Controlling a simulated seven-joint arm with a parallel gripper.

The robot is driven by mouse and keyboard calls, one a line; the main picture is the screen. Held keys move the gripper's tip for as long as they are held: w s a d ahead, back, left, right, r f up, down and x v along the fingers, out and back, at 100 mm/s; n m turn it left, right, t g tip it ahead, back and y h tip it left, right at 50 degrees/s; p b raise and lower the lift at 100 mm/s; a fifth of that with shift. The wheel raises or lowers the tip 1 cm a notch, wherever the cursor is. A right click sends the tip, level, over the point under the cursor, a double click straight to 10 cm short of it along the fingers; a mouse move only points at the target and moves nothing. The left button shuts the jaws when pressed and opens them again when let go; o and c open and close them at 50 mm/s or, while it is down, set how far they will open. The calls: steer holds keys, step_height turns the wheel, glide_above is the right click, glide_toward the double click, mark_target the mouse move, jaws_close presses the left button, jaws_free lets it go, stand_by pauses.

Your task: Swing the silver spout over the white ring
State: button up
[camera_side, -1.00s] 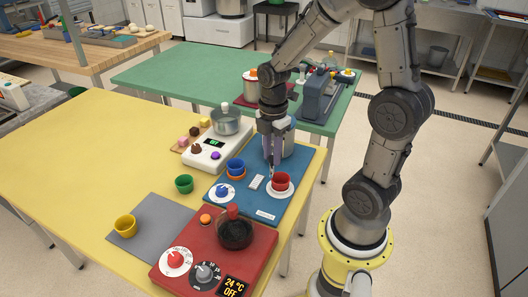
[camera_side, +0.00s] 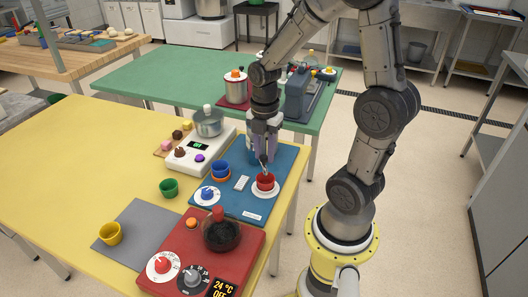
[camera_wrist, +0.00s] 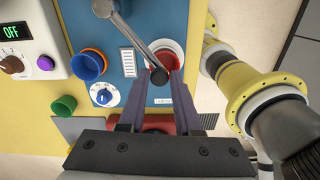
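The silver spout (camera_wrist: 138,42) is a long arm in the wrist view, running from a round pivot at the top down to a free end near my fingertips. The white ring (camera_side: 267,195) lies on the blue mat, with a red cup (camera_side: 265,181) standing on it. In the wrist view the ring (camera_wrist: 155,46) is partly hidden by the spout and cup. My gripper (camera_wrist: 168,74) has two purple fingers with a gap between them. The left finger is beside the spout's free end; contact cannot be told. In the side view the tip appears just above the cup's rear rim.
Beside the ring are a white ribbed strip (camera_side: 241,183), a blue dial (camera_side: 207,194) and a blue cup (camera_side: 221,168). A red heater with a dark pot (camera_side: 221,236) stands in front. The yellow table's far left is clear.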

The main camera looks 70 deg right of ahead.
steer(key=o, duration=0.4)
steer(key=shift+c, duration=0.2)
step_height(320, 180, up, 14)
steer(key=shift+f, duration=0.1)
stand_by(0.5)
steer(key=s+a+m+t, duration=0.5)
steer(key=a+m, duration=0.6)
steer(key=m, duration=0.5)
steer(key=shift+s+m+t, duration=0.3)
steer(key=shift+s+m, duration=0.1)
steer(key=shift+s, duration=0.65)
